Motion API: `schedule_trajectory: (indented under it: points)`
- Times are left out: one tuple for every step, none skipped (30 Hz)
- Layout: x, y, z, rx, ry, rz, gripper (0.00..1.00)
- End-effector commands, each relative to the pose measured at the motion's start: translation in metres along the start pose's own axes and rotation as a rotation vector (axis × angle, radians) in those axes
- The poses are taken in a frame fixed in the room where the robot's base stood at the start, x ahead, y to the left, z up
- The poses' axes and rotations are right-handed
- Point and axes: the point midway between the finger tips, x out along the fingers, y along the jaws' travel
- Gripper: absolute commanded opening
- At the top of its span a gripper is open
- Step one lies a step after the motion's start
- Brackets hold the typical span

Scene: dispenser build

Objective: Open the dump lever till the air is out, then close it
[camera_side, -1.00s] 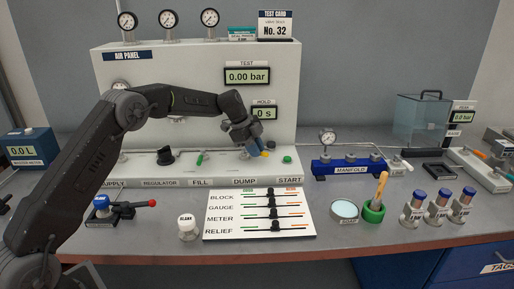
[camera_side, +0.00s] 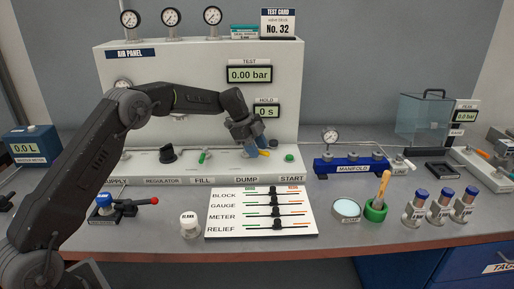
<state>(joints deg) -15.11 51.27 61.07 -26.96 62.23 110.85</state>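The air panel (camera_side: 125,80) stands at the back, with its valve row along the front ledge. The dump lever (camera_side: 263,153), with a yellow-orange tip, sticks out to the right above the DUMP label (camera_side: 247,180). My gripper (camera_side: 256,146) is right at this lever and hides part of it. The fingers are too small and dark to tell whether they are shut on it. The test display (camera_side: 249,74) reads 0.00 bar. The hold display (camera_side: 266,111) reads 0 s.
The green start button (camera_side: 289,157) is just right of the lever, and the green fill lever (camera_side: 204,157) is to its left. The blue manifold (camera_side: 350,168) stands further right. A white slider board (camera_side: 262,212) lies in front on the table.

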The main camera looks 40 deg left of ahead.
Motion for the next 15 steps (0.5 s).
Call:
schedule_trajectory:
  points:
    - [0.0,0.0,0.0,0.0,0.0,0.0,0.41]
    - [0.0,0.0,0.0,0.0,0.0,0.0,0.41]
    - [0.0,0.0,0.0,0.0,0.0,0.0,0.41]
    - [0.0,0.0,0.0,0.0,0.0,0.0,0.41]
    - [0.0,0.0,0.0,0.0,0.0,0.0,0.41]
    - [0.0,0.0,-0.001,0.0,0.0,0.0,0.41]
    - [-0.001,0.0,-0.001,0.0,0.0,0.0,0.41]
    - [-0.002,0.0,-0.001,0.0,0.0,-0.001,0.41]
    - [-0.004,0.0,0.0,0.0,0.0,-0.002,0.41]
    - [-0.007,-0.001,0.0,0.0,0.0,-0.002,0.41]
    - [-0.01,-0.001,0.0,0.0,0.0,-0.003,0.41]
    - [-0.016,-0.001,0.0,0.001,0.0,-0.002,0.41]
    - [-0.021,-0.001,-0.001,0.001,0.0,-0.003,0.41]
    - [-0.026,-0.001,-0.001,0.001,-0.001,-0.004,0.41]
    - [-0.033,-0.001,0.0,0.001,-0.001,-0.003,0.41]
